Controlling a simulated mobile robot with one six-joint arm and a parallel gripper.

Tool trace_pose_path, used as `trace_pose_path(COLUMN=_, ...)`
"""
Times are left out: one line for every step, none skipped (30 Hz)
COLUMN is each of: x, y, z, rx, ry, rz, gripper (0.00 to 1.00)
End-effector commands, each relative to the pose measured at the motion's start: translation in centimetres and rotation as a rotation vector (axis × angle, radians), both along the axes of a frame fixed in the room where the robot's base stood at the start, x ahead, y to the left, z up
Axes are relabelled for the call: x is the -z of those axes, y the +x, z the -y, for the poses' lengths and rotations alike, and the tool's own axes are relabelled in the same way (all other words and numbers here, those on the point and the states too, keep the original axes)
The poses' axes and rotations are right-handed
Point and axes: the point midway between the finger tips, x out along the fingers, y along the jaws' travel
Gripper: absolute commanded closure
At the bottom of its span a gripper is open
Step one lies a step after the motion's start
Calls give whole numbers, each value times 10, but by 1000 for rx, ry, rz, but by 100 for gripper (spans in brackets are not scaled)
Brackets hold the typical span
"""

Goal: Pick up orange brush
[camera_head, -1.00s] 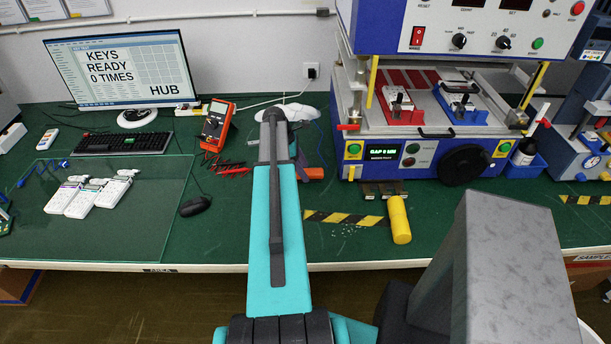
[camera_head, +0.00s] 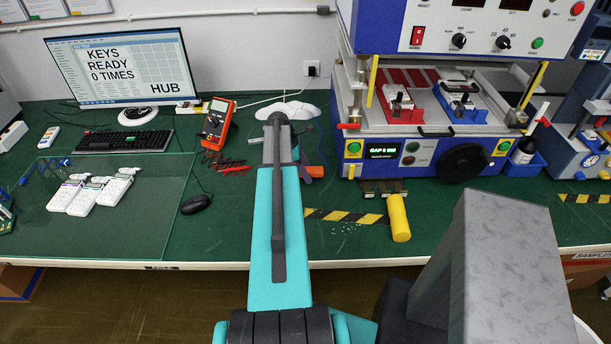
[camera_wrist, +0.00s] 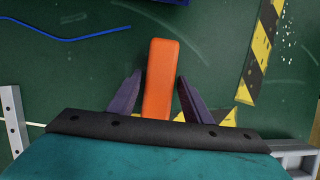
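The orange brush shows in the wrist view as a long orange block (camera_wrist: 160,75), lying lengthwise between my fingers. My gripper (camera_wrist: 159,76) is open, with a dark finger on each side of the orange block and a narrow gap at each side. I cannot tell how far above the block the fingertips are.
A blue wire (camera_wrist: 70,37) lies left of the brush, and a blue edge shows at the top of the wrist view. A yellow-black strip (camera_head: 343,217) and a yellow cylinder (camera_head: 399,219) lie to the right. A red multimeter (camera_head: 216,124) stands left of my arm.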

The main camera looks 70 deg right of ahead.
Motion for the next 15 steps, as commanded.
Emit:
trace_pose_path(x=0, y=0, z=0, rx=0, ry=0, rz=0, gripper=64)
trace_pose_path(x=0, y=0, z=0, rx=0, ry=0, rz=0, gripper=69)
trace_pose_path(x=0, y=0, z=0, rx=0, ry=0, rz=0, gripper=76)
trace_pose_path(x=0, y=0, z=0, rx=0, ry=0, rz=0, gripper=81)
trace_pose_path(x=0, y=0, z=0, rx=0, ry=0, rz=0, gripper=86)
trace_pose_path(x=0, y=0, z=0, rx=0, ry=0, rz=0, gripper=92)
trace_pose_path(x=0, y=0, z=0, rx=0, ry=0, rz=0, gripper=92)
trace_pose_path(x=0, y=0, z=0, rx=0, ry=0, rz=0, gripper=92)
trace_pose_path(x=0, y=0, z=0, rx=0, ry=0, rz=0, gripper=92)
trace_pose_path(x=0, y=0, z=0, rx=1, ry=0, rz=0, gripper=92)
trace_pose_path(x=0, y=0, z=0, rx=1, ry=0, rz=0, gripper=92)
trace_pose_path(x=0, y=0, z=0, rx=1, ry=0, rz=0, gripper=92)
trace_pose_path(x=0, y=0, z=0, rx=1, ry=0, rz=0, gripper=92)
trace_pose_path(x=0, y=0, z=0, rx=1, ry=0, rz=0, gripper=92)
trace_pose_path(x=-1, y=0, z=0, rx=1, ry=0, rz=0, gripper=92)
